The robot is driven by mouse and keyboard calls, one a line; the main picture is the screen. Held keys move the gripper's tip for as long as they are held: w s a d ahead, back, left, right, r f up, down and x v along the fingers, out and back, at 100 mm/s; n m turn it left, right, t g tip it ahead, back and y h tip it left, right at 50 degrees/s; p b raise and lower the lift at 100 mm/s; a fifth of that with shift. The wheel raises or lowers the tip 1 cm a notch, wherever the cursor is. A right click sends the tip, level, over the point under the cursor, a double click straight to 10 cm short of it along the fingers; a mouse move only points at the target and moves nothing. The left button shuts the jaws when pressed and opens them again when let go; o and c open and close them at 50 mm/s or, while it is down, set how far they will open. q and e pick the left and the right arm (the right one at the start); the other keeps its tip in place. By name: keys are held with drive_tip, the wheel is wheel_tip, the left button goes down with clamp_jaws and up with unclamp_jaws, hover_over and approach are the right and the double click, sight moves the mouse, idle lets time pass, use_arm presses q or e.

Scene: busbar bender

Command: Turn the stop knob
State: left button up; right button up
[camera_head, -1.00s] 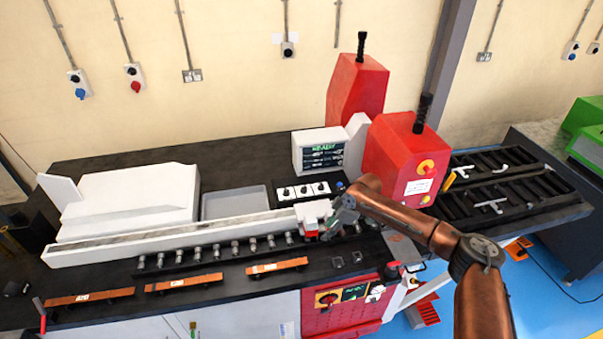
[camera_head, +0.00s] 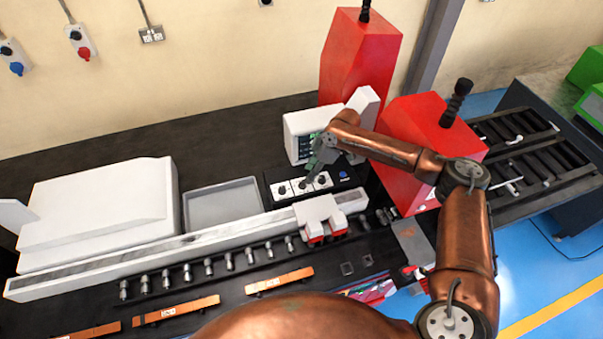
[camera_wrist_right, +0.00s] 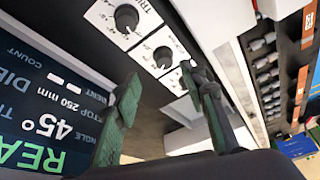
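Three dark round knobs on white plates sit in a row on the black panel: a left knob (camera_head: 283,189), a middle knob (camera_head: 303,187) and a right knob (camera_head: 322,180). In the right wrist view they show as one near the top (camera_wrist_right: 126,18), one in the middle (camera_wrist_right: 162,56) and one partly behind a finger (camera_wrist_right: 185,81). I cannot read which one is the stop knob. My right gripper (camera_head: 310,176) is over the panel, close to the middle and right knobs. In the wrist view its fingers (camera_wrist_right: 160,82) are apart with nothing between them. My left gripper is out of view.
The screen (camera_wrist_right: 45,115) stands close behind my right gripper and reads "STOP 250 mm" and "45°". A blue button (camera_head: 344,174) is right of the knobs. The white and red carriage (camera_head: 320,217) on the rail is in front. A red housing (camera_head: 412,140) stands to the right.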

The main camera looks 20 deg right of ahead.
sight(303, 183)
drive_tip(key=shift+s+a+f+p, duration=0.3)
drive_tip(key=shift+s+a+f, duration=0.15)
drive_tip(key=shift+f, duration=0.2)
drive_tip(key=shift+s+a+f+p, duration=0.25)
drive_tip(key=shift+s+a+f, duration=0.15)
drive_tip(key=shift+f, duration=0.2)
drive_tip(key=shift+w+a+f, duration=0.2)
drive_tip(key=shift+w+f, duration=0.25)
drive_tip(key=shift+f, duration=0.15)
drive_tip(key=shift+w+a+f, duration=0.15)
drive_tip(key=shift+w+f, duration=0.25)
drive_tip(key=shift+f, duration=0.2)
drive_tip(key=shift+w+d+f, duration=0.1)
drive_tip(key=shift+f, duration=0.2)
drive_tip(key=shift+s+r, duration=0.2)
drive_tip(key=shift+s, duration=0.05)
drive_tip(key=shift+c, duration=0.8)
drive_tip(key=shift+w+f, duration=0.15)
drive_tip(key=shift+w, duration=0.1)
drive_tip(key=c, duration=0.3)
drive_tip(key=shift+s, duration=0.1)
drive_tip(key=c, duration=0.3)
drive_tip(key=shift+c, duration=1)
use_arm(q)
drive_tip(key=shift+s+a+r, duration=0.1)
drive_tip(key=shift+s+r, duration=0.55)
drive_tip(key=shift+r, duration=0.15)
use_arm(e)
clamp_jaws()
